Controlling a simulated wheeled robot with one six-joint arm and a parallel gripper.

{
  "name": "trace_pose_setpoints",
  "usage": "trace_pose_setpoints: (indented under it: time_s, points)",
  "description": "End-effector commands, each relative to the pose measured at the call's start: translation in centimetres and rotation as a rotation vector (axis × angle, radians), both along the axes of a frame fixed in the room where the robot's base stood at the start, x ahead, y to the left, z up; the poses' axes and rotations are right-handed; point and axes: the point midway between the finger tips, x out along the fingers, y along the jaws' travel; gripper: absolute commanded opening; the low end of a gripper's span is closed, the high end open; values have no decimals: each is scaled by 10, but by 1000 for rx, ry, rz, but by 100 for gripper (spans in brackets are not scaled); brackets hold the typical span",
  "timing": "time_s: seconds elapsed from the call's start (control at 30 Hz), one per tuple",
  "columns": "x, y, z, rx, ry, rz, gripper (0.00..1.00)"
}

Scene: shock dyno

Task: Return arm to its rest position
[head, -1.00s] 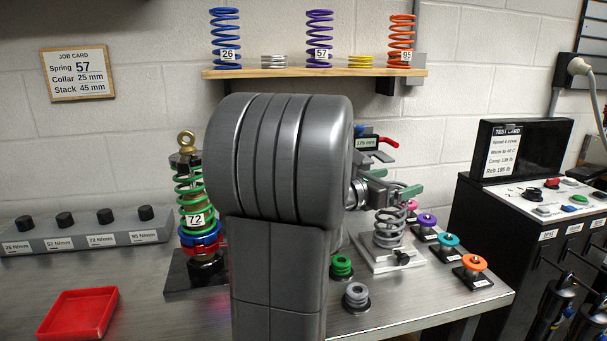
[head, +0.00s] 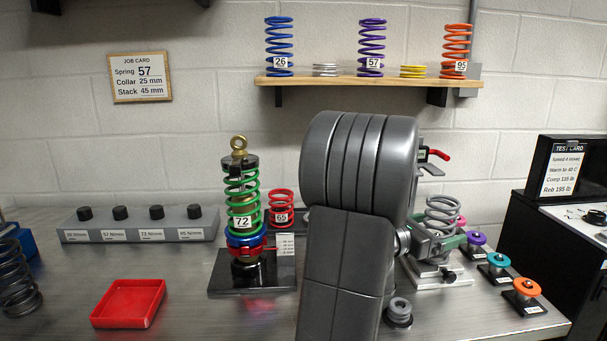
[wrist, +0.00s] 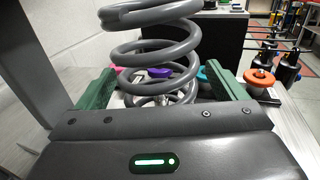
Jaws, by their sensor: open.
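My arm (head: 352,220) stands in the middle of the head view and hides part of the bench behind it. My gripper (wrist: 160,88) shows in the wrist view with its two green-padded fingers apart. A grey coil spring (wrist: 158,45) stands upright in the gap between them, or just beyond it; I cannot tell whether it touches either finger. In the head view the grey spring (head: 442,212) stands on a silver fixture (head: 440,278) right of my arm. My gripper (head: 445,243) is partly hidden there, low beside the spring.
A shock with a green spring (head: 243,205) stands left of my arm, a red spring (head: 281,207) behind it. A red tray (head: 128,303) lies front left. Collared pucks, including an orange one (head: 527,289), line the right edge. Springs stand on the wall shelf (head: 350,82).

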Motion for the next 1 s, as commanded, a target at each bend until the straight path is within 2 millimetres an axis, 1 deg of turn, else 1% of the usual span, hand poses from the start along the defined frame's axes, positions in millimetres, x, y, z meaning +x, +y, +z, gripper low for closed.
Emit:
trace_pose_setpoints:
  time_s: [0.03,0.2,0.63,0.83,1.0]
  points:
    - [0,0,7,1,1,0,91]
    - [0,0,11,1,1,0,91]
    - [0,0,11,1,1,0,91]
    - [0,0,5,1,1,0,91]
    - [0,0,-7,1,1,0,91]
